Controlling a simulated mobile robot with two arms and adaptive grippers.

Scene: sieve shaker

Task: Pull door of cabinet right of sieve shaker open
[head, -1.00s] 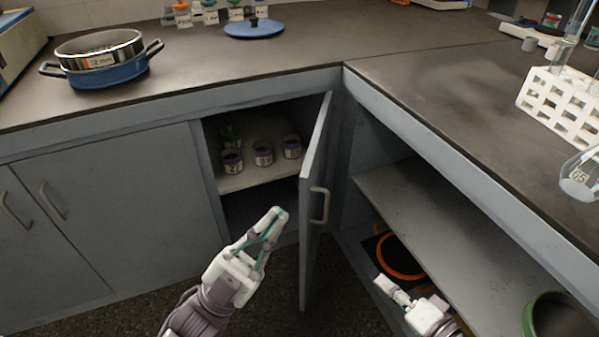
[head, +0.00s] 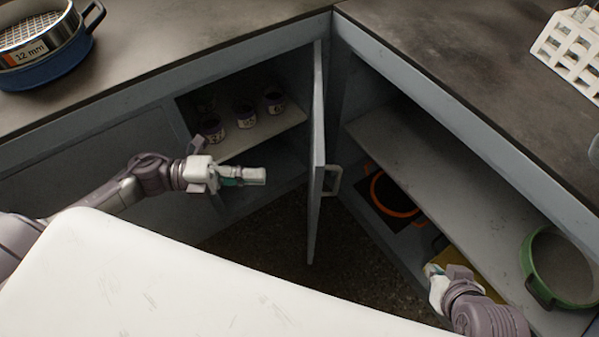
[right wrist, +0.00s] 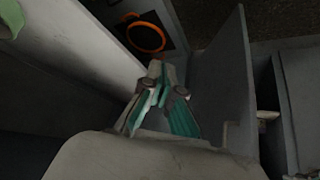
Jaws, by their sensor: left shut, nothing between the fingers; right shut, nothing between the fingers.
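The cabinet door (head: 317,165) stands open, seen almost edge-on, with its bar handle (head: 333,181) on the right face. The cabinet (head: 240,135) behind it is open, and labelled jars (head: 246,117) stand on its shelf. My left gripper (head: 262,176) is shut and empty, in front of the opening, left of the door and apart from it in the picture. My right gripper (head: 430,268) is shut and empty, low by the open right-hand shelf unit. Its closed fingers show in the right wrist view (right wrist: 158,68). I cannot identify the sieve shaker in the current views.
A blue pan with a 12 mm sieve (head: 42,48) stands on the left counter. A white tube rack (head: 572,50) is on the right counter. The right-hand shelf unit (head: 425,165) holds a green-rimmed sieve (head: 562,265) and an orange ring (head: 392,196). Dark floor (head: 270,245) lies below the door.

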